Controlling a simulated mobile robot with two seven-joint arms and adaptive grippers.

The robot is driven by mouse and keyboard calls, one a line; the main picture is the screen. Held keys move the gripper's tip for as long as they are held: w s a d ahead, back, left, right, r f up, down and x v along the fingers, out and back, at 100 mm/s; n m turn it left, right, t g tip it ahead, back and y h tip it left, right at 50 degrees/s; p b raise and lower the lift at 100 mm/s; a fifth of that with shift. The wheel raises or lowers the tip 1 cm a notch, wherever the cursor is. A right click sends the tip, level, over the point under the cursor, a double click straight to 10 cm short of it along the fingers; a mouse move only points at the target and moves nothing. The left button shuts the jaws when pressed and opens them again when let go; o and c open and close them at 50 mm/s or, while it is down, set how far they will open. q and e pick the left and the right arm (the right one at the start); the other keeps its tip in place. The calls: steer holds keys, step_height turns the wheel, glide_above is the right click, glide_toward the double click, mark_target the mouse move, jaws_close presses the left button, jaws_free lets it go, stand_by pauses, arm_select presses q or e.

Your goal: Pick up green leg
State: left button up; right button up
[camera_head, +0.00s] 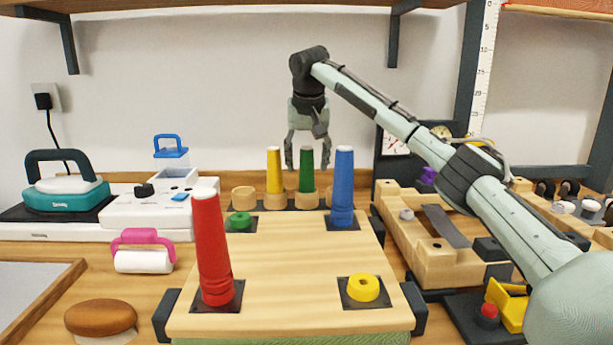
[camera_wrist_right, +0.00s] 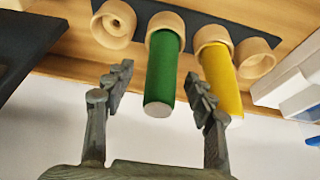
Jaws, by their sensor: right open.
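The green leg (camera_head: 306,170) stands upright in a wooden cup of the dark rack behind the board, between the yellow leg (camera_head: 274,171) and the blue leg (camera_head: 343,186) in the head view. My right gripper (camera_head: 307,165) is open and points down, with its fingers above and around the top of the green leg. In the right wrist view the green leg (camera_wrist_right: 163,75) shows between the two open fingertips (camera_wrist_right: 160,92), with no clear contact. The yellow leg (camera_wrist_right: 220,78) is beside one finger there. My left gripper is not in view.
A wooden board (camera_head: 285,275) bears the upright blue leg, a slightly tilted red leg (camera_head: 211,245), a green ring (camera_head: 239,220) and a yellow ring (camera_head: 363,287). An empty wooden cup (camera_head: 243,197) is left of the yellow leg. A wooden jig (camera_head: 440,240) stands at right.

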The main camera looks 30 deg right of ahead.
steer(key=shift+w+f, duration=0.2)
steer(key=shift+f, duration=0.1)
steer(key=shift+c, duration=0.5)
jaws_close()
steer(key=shift+r, duration=0.1)
